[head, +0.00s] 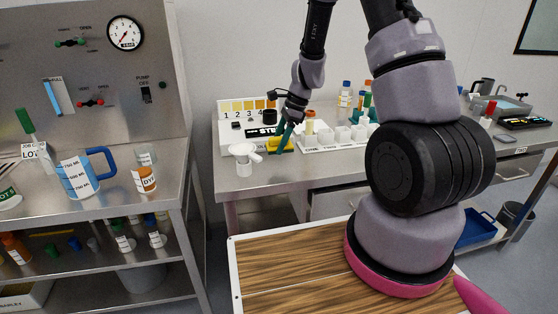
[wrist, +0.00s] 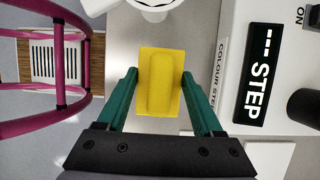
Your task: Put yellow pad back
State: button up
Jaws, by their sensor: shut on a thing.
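The yellow pad (wrist: 161,82) sits between the green fingers of my gripper (wrist: 160,85) in the wrist view, and the fingers are shut on its sides. The pad has a raised rounded ridge along its middle. In the head view the yellow pad (head: 281,147) is at the fingertips of my gripper (head: 283,140), over the bench just in front of the white colour step instrument (head: 240,130). I cannot tell whether the pad touches the bench top.
A white cup with a handle (head: 243,158) stands left of the pad, near the bench's front edge (head: 280,185). A white rack with bottles (head: 325,138) is to the right. Bare metal bench lies in front. A steel shelf unit (head: 100,205) stands at the left.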

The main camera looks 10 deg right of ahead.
aim_at(275, 166)
jog(key=shift+f, duration=2.9)
jog(key=shift+f, duration=0.15)
jog(key=o, duration=1.4)
jog(key=shift+o, duration=0.2)
jog(key=v, duration=1.2)
jog(key=s+r+n+t, duration=0.1)
jog(key=s+r+n, duration=0.25)
jog(key=r, duration=0.55)
jog(key=s+r+n+t, duration=0.2)
jog(key=s+r+n, duration=0.15)
jog(key=r, duration=0.45)
jog(key=s+d+r+n+t+h, duration=0.1)
jog(key=s+r+n+t+h, duration=0.1)
jog(key=s+r+n+t, duration=0.2)
jog(key=s+r+n, duration=0.3)
jog(key=s+r, duration=0.4)
jog(key=s, duration=0.4)
jog(key=shift+s+d+r, duration=0.15)
jog(key=shift+s+r, duration=0.05)
